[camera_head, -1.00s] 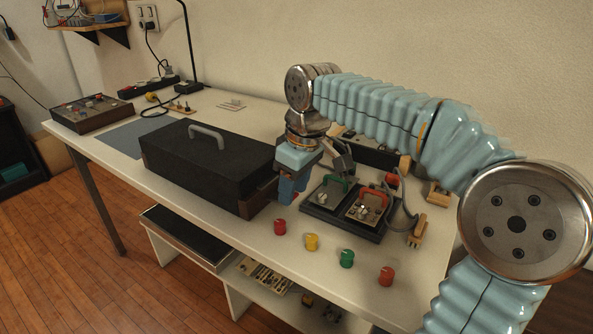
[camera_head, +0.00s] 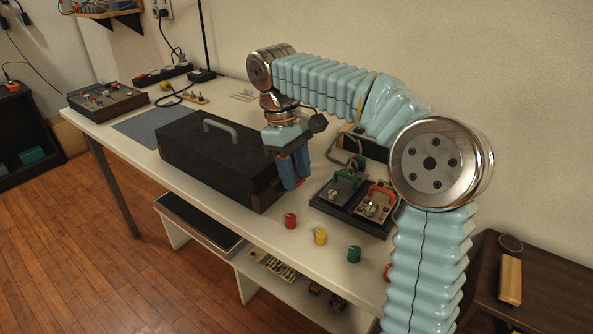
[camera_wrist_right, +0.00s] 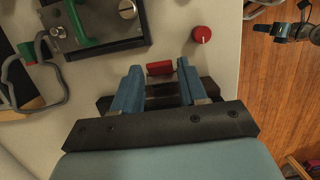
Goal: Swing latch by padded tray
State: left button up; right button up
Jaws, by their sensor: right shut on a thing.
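My right gripper (camera_head: 295,181) points down by the right end of a black lidded case (camera_head: 207,165) with a grey handle. Its blue fingers are shut on a small red piece (camera_wrist_right: 160,68), seen between the fingertips in the right wrist view. What the red piece joins to is hidden. To the right lies a dark tray (camera_head: 332,210) with a green-handled latch (camera_head: 341,168) and a red-handled latch (camera_head: 384,191) on metal plates. Part of the tray, with a green handle (camera_wrist_right: 76,22), shows top left in the right wrist view.
A red knob (camera_head: 291,221), a yellow knob (camera_head: 320,237) and a green knob (camera_head: 354,254) stand along the bench's front edge. A grey cable (camera_wrist_right: 36,67) lies beside the tray. A control box (camera_head: 108,101) and a blue-grey mat (camera_head: 148,127) are at the left.

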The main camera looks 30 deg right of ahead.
jog(key=o, duration=0.9)
jog(key=shift+c, duration=0.2)
jog(key=v, duration=0.7)
jog(key=shift+r, duration=0.25)
